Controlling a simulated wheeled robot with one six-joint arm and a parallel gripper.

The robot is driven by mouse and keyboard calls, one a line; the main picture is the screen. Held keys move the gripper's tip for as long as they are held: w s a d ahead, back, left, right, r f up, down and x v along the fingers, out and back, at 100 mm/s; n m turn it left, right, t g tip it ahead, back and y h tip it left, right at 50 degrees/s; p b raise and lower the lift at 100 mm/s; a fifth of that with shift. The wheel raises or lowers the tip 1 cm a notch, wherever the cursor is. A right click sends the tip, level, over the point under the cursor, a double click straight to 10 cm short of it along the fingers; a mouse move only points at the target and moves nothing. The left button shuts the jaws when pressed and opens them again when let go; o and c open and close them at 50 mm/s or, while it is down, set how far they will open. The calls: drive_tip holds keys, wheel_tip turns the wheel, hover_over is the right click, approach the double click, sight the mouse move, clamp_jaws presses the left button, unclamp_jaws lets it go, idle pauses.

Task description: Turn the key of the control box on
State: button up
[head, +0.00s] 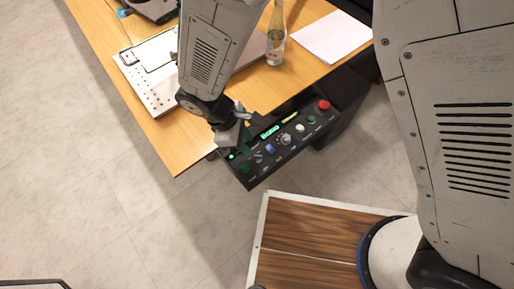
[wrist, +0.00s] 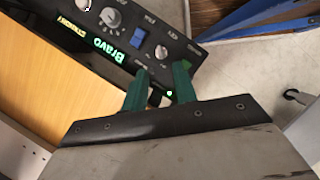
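The control box (head: 262,172) is a black panel at the table's front edge. In the wrist view, a small silver key switch (wrist: 161,52) sits on its panel (wrist: 172,20) between a blue switch (wrist: 138,37) and a green switch (wrist: 187,64). The key switch also shows in the head view (head: 258,157). My gripper (wrist: 160,75) has two dark green fingers, apart with nothing between them. Their tips are close to the key switch, one on either side and just short of it in the picture. Whether they touch the panel I cannot tell.
A red button (head: 323,104) stands at the panel's far end. A glowing green display (head: 269,131) runs along the panel. A glass bottle (head: 276,45), white paper (head: 331,37) and a perforated plate (head: 150,92) lie or stand on the wooden table (head: 168,140).

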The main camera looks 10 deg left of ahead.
sight(258, 156)
drive_tip(key=x, duration=0.7)
drive_tip(key=shift+d+f, duration=0.1)
drive_tip(key=shift+f, duration=0.2)
clamp_jaws()
